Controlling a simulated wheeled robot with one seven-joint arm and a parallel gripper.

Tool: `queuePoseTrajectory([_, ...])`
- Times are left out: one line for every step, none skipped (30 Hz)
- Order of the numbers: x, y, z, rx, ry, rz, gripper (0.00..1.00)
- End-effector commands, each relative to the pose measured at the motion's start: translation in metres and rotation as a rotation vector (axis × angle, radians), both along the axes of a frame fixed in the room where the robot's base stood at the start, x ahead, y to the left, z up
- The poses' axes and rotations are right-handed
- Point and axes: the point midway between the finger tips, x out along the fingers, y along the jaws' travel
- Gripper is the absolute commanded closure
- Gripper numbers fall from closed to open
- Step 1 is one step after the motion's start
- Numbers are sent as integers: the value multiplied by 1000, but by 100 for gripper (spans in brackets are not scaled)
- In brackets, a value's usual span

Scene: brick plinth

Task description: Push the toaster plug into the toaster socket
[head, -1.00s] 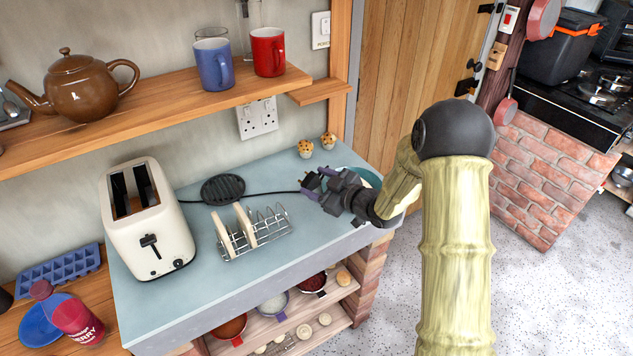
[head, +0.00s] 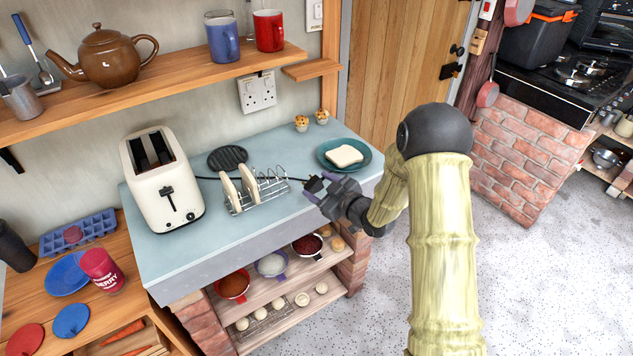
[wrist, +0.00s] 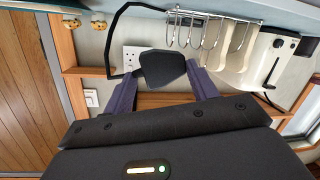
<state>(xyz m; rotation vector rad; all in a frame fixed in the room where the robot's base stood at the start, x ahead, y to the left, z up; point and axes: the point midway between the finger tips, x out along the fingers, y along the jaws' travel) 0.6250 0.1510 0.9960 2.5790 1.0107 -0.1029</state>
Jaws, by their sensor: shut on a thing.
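My gripper (head: 322,186) is shut on the black toaster plug, which shows between the purple fingers in the wrist view (wrist: 162,70). It is in front of the counter's right part, below and right of the socket in the head view. The white double wall socket (head: 257,92) is on the wall under the shelf; it also shows in the wrist view (wrist: 131,60), apart from the plug. Its holes look empty. The cream toaster (head: 163,180) stands at the counter's left. A black cord runs behind the toast rack; the plug's pins are hidden in the wrist view.
A wire toast rack (head: 268,190) with bread slices stands mid-counter. A teal plate (head: 361,162) with bread is at the right. Two muffins (head: 302,123) sit at the back. The wooden shelf (head: 180,93) with teapot and mugs overhangs the counter.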

Motion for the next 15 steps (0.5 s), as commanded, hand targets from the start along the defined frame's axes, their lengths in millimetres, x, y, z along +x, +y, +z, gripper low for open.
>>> queuePoseTrajectory([1, -3, -6, 2, 2, -20, 68])
queuePoseTrajectory([1, -5, -10, 3, 4, -33, 68])
queuePoseTrajectory([2, -8, -15, 4, 3, -50, 68])
queuePoseTrajectory([2, -11, -18, 5, 3, -65, 68])
queuePoseTrajectory([2, -13, -22, 5, 3, -77, 68])
queuePoseTrajectory([3, -16, -27, 6, 5, -97, 68])
queuePoseTrajectory([3, -19, -30, 7, 5, -111, 68])
queuePoseTrajectory([3, -21, -34, 7, 5, -126, 68])
queuePoseTrajectory([3, -25, -40, 8, 7, -147, 68])
queuePoseTrajectory([3, -28, -44, 9, 6, -163, 68])
queuePoseTrajectory([3, -32, -48, 7, 7, -181, 68])
queuePoseTrajectory([3, -37, -55, 8, 7, -205, 68])
queuePoseTrajectory([3, -40, -60, 8, 8, -223, 68])
queuePoseTrajectory([2, -45, -66, 8, 9, -245, 68])
queuePoseTrajectory([1, -50, -73, 7, 9, -273, 68])
